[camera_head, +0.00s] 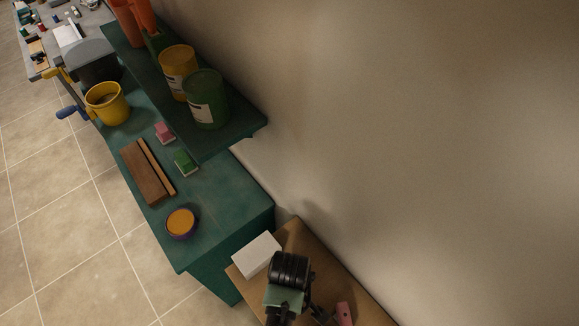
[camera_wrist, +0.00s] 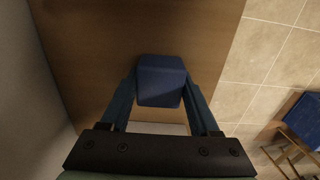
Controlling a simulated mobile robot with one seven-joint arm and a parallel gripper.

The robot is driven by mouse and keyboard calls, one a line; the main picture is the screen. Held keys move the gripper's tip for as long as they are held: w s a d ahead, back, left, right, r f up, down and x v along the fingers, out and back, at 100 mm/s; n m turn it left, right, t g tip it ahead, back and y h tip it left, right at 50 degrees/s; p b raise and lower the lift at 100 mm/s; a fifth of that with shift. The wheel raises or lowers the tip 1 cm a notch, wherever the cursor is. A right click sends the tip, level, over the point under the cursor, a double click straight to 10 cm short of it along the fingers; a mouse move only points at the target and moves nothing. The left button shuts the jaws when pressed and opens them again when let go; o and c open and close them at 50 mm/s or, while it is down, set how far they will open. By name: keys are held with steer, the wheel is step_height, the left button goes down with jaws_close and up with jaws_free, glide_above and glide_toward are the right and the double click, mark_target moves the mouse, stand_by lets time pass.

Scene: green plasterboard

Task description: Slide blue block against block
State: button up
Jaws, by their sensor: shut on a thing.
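My gripper (camera_wrist: 160,88) is shut on a blue block (camera_wrist: 161,78), with one finger along each side of it. The block is over or on a brown wooden tabletop (camera_wrist: 100,30); I cannot tell whether it touches the wood. In the head view my wrist (camera_head: 288,275) is over the same brown table, and the fingers and blue block are hidden there. A white block (camera_head: 257,255) lies on that table just left of my wrist. A pale strip (camera_wrist: 158,129) shows between my fingers in the wrist view, perhaps the white block.
A pinkish piece (camera_head: 344,313) shows right of my wrist. A plain wall bounds the right.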

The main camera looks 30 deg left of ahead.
steer(key=shift+c, duration=1.4)
steer(key=shift+a, duration=0.1)
steer(key=shift+w+a+b, duration=0.15)
steer(key=shift+w+a, duration=0.25)
steer(key=shift+a, duration=0.65)
steer(key=shift+w+a+b, duration=0.2)
steer(key=shift+w+a, duration=0.2)
steer(key=shift+a, duration=0.65)
steer(key=shift+w+a+b, duration=0.15)
steer(key=shift+w+a, duration=0.25)
steer(key=shift+a, duration=0.65)
steer(key=shift+p, duration=0.3)
steer(key=o, duration=1.5)
steer(key=shift+c, duration=0.2)
